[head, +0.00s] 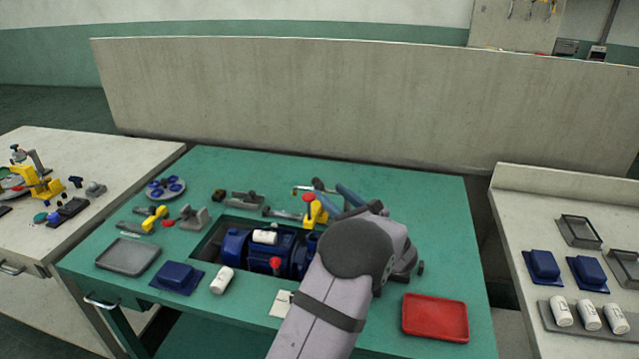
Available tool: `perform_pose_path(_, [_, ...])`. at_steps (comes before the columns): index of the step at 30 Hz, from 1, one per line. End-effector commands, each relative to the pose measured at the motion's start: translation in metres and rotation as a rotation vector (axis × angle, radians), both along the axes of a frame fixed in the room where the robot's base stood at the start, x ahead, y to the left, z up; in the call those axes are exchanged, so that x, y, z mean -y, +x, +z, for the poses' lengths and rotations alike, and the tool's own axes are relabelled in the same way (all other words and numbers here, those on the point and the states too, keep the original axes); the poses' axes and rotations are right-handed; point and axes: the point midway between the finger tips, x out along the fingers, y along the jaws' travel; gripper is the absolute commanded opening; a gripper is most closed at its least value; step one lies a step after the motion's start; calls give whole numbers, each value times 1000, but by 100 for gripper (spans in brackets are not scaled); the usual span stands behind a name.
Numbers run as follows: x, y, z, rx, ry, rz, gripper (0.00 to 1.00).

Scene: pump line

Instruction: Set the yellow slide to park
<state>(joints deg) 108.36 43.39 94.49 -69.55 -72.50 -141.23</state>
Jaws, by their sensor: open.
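A yellow piece with a red-tipped lever (314,210) stands at the back right of the opening in the green bench, partly hidden by my arm. Another yellow piece (152,218) with grey parts lies on the bench's left side. I cannot tell for certain which is the yellow slide, and no park mark is legible. My gripper (329,185) shows as two blue-grey fingers apart from each other, just behind and right of the red-tipped lever. It is open, with nothing seen between the fingers; contact with the lever cannot be judged.
A blue pump (236,245) sits in the bench opening with a red knob (276,262) in front. A grey tray (128,256), a blue block (177,278) and a white cylinder (222,280) lie in front. A red tray (435,317) is at right. The bench's back right is clear.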

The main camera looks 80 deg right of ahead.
Motion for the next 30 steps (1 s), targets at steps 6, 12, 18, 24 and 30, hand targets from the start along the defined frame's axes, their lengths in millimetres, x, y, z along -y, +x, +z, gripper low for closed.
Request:
perform_pose_path(6, [15, 17, 2, 0, 1, 3, 41])
perform_pose_path(12, [34, 36, 1, 2, 2, 3, 41])
perform_pose_path(18, [46, 47, 1, 1, 3, 2, 41])
perform_pose_path(24, [49, 50, 0, 2, 2, 0, 41])
perform_pose_path(30, [49, 50, 0, 2, 2, 0, 34])
